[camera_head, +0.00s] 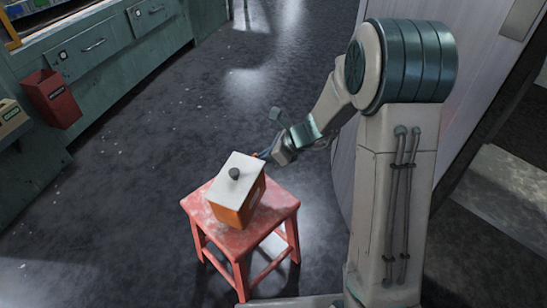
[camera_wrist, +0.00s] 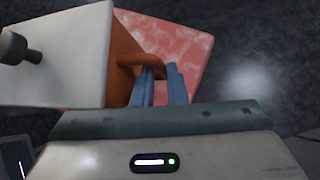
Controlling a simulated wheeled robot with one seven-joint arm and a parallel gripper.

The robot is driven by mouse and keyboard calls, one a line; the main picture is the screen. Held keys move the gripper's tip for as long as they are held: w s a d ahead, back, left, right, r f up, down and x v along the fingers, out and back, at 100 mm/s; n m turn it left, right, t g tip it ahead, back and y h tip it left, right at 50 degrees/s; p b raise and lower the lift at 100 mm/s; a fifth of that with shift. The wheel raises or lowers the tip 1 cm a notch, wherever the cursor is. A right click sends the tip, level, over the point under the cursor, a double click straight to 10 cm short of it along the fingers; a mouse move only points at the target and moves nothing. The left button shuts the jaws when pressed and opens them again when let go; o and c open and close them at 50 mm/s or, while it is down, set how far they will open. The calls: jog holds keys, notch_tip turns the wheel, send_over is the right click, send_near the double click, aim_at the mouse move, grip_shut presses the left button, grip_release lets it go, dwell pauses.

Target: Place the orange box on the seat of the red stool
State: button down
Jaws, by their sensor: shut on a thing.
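The orange box (camera_head: 231,215) has a white lid with a dark round knob. In the head view it is over the seat of the red stool (camera_head: 207,226); whether it touches the seat I cannot tell. My gripper (camera_head: 263,154) comes in from the upper right side of the box. In the wrist view the blue fingers of my gripper (camera_wrist: 160,80) are shut on an orange handle on the side of the orange box (camera_wrist: 121,80). The red stool's seat (camera_wrist: 190,48) shows behind and below the box. Part of the seat is hidden by the box.
A green cabinet (camera_head: 95,60) with drawers runs along the left. A red bin (camera_head: 51,98) is mounted on its front. A pale panel (camera_head: 480,60) stands at the right behind my arm. The dark floor around the stool is clear.

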jog(key=shift+f+b, duration=1.2)
jog(key=shift+f, duration=0.75)
jog(key=c, duration=1.5)
grip_release()
jog(key=p+v, duration=0.5)
jog(key=v, duration=0.7)
jog(key=shift+s+d+r+n+g+h, duration=0.25)
jog(key=shift+s+d+r+n+h, duration=0.9)
jog(key=shift+s+n, duration=2.5)
jog(key=shift+s+d+r+n+g+h, duration=0.3)
jog(key=shift+s+d+r+n+h, duration=0.85)
jog(key=shift+s+n, duration=2.45)
jog(key=shift+s+d+r+n+g+h, duration=0.35)
jog(key=shift+s+r+n+h, duration=1.35)
jog(key=shift+s+n, duration=1.95)
jog(key=shift+w+d+f+n+h, duration=0.1)
jog(key=shift+w+f+n+h, duration=0.2)
jog(key=shift+w+n, duration=0.3)
